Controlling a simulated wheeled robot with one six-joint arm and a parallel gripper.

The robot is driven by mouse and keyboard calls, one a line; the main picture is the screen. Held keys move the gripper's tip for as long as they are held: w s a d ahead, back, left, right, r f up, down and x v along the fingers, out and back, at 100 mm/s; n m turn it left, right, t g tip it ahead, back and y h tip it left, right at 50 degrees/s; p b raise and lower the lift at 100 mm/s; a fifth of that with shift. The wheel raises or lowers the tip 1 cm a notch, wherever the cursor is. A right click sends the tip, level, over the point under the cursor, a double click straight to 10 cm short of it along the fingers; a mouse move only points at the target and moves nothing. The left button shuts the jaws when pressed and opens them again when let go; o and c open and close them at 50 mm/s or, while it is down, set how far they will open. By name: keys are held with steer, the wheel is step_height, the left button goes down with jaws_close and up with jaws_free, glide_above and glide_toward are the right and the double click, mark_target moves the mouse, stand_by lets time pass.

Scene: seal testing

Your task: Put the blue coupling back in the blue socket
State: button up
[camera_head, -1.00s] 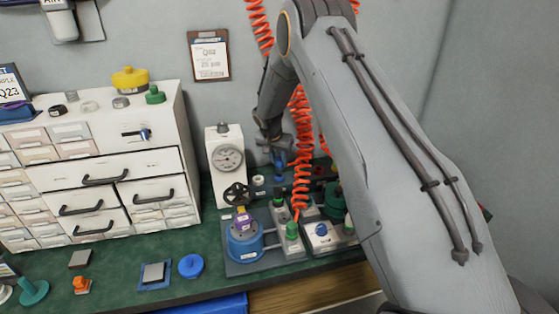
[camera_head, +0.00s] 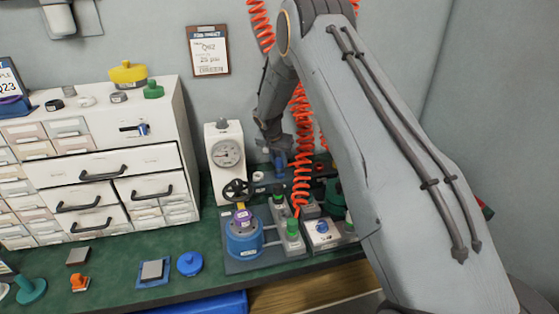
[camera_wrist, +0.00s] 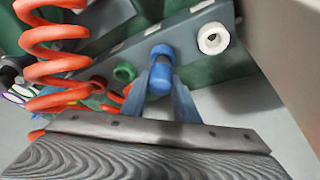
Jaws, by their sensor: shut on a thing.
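My gripper (camera_wrist: 160,88) is shut on the blue coupling (camera_wrist: 160,64), a short blue cylinder upright between its two blue fingers in the wrist view. The coupling's far end overlaps a grey rail (camera_wrist: 188,36) that carries a green ring socket (camera_wrist: 125,72) and a white ring socket (camera_wrist: 213,39). I cannot make out the blue socket apart from the coupling, nor tell whether the coupling touches the rail. In the head view my gripper (camera_head: 279,162) hangs at the back of the bench, right of the gauge, and the coupling is too small to tell from the blue fingers.
Orange coiled hoses (camera_head: 302,145) hang close to the right of my gripper. A white gauge box (camera_head: 225,155) stands left of it. A blue pot fixture (camera_head: 244,240) and a switch box (camera_head: 322,232) stand in front. White drawers (camera_head: 150,160) fill the left.

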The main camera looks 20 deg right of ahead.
steer(key=shift+f, duration=0.4)
steer(key=o, duration=1.2)
steer(key=shift+r, duration=0.1)
steer(key=b+v, duration=0.1)
steer(key=v, duration=0.5)
steer(key=shift+r, duration=0.3)
steer(key=shift+s+a+r, duration=0.2)
steer(key=shift+s+r, duration=0.05)
steer(key=shift+r, duration=0.25)
